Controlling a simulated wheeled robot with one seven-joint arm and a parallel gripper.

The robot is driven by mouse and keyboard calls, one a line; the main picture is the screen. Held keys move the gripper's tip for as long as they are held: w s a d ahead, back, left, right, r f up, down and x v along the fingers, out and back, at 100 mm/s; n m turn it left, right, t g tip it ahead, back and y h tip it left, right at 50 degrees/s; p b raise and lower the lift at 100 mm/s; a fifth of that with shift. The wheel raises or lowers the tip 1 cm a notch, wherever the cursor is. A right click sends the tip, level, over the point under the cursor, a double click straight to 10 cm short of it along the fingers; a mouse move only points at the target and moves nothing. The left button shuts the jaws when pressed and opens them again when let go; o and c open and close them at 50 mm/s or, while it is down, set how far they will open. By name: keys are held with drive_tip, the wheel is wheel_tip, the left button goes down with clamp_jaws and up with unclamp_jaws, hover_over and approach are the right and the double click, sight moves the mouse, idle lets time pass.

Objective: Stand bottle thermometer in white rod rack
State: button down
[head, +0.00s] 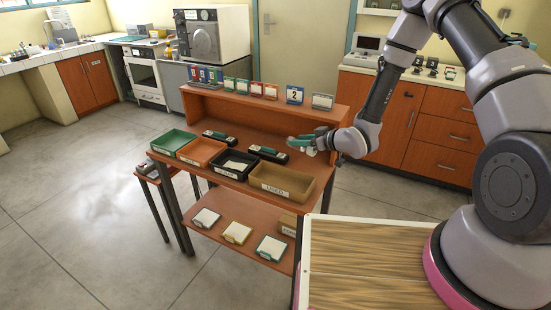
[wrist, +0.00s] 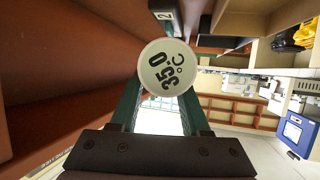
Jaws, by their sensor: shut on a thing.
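The bottle thermometer shows in the wrist view as a round white face (wrist: 167,68) reading 35.0 °C. My gripper (wrist: 164,92) is shut on it, with a green finger on each side. In the head view my gripper (head: 308,143) is above the right part of the wooden bench, near the tan tray; the thermometer is too small to make out there. The thermometer's body behind the face is hidden. I cannot pick out the white rod rack in either view.
On the bench stand a green tray (head: 164,150), an orange tray, a black tray and a tan tray (head: 285,193), with two dark holders (head: 268,154) behind. Several small upright items and a "2" sign (head: 294,95) line the raised back shelf. White-topped boxes (head: 236,232) sit on the lower shelf.

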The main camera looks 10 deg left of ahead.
wheel_tip(320, 180, down, 9)
drive_tip(key=shift+r, duration=0.15)
idle(0.4)
drive_tip(key=shift+c, duration=1.8)
unclamp_jaws()
